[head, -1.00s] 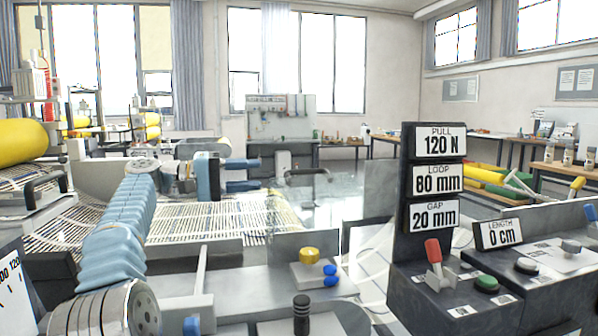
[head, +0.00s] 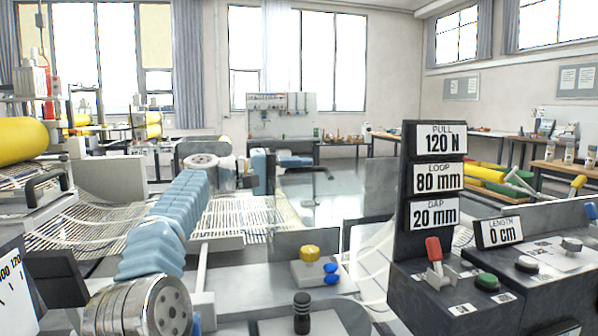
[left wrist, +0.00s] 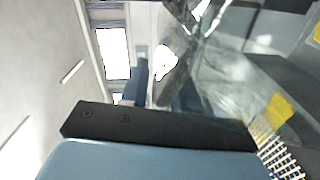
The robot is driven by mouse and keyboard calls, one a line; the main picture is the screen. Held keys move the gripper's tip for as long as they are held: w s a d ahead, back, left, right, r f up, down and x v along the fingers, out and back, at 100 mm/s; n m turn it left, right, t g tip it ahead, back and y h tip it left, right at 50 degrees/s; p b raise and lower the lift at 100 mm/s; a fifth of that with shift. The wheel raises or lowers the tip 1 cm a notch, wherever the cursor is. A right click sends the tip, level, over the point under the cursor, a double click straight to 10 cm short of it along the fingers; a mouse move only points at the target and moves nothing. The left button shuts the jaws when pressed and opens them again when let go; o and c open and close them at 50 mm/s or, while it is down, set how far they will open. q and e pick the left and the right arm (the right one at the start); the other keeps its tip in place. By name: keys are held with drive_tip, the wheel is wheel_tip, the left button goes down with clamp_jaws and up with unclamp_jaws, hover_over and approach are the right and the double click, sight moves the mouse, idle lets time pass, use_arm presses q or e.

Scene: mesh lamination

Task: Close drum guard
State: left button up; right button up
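A dark bar-shaped handle (head: 318,171) shows in the middle of the head view, beside a faint see-through panel (head: 350,195) that looks like the drum guard. The panel's edges are hard to make out. My left gripper (head: 296,160) is at the handle's left end, with its blue fingers close to it. I cannot tell whether they touch, and only one finger outline shows clearly. In the left wrist view one blue finger (left wrist: 140,82) shows beyond the dark gripper body, with glassy, reflective surfaces to its right. My right gripper is not in view.
A control box with a red lever (head: 433,250), a green button (head: 486,282) and PULL, LOOP and GAP signs (head: 437,180) stands at right. A yellow knob (head: 309,252) sits on a plate at front centre. White mesh (head: 235,218) runs under my left arm.

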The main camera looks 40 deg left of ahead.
use_arm(q)
clamp_jaws()
drive_tip(key=shift+s+d+f+m+b, duration=0.3)
drive_tip(key=shift+d+m+b, duration=0.1)
drive_tip(key=shift+b, duration=0.6)
drive_tip(key=shift+s+d+m+b, duration=0.15)
drive_tip(key=shift+s+m+b, duration=0.05)
drive_tip(key=shift+m+b, duration=0.15)
drive_tip(key=shift+r, duration=0.3)
drive_tip(key=shift+o, duration=1.4)
unclamp_jaws()
drive_tip(key=shift+s+d, duration=0.1)
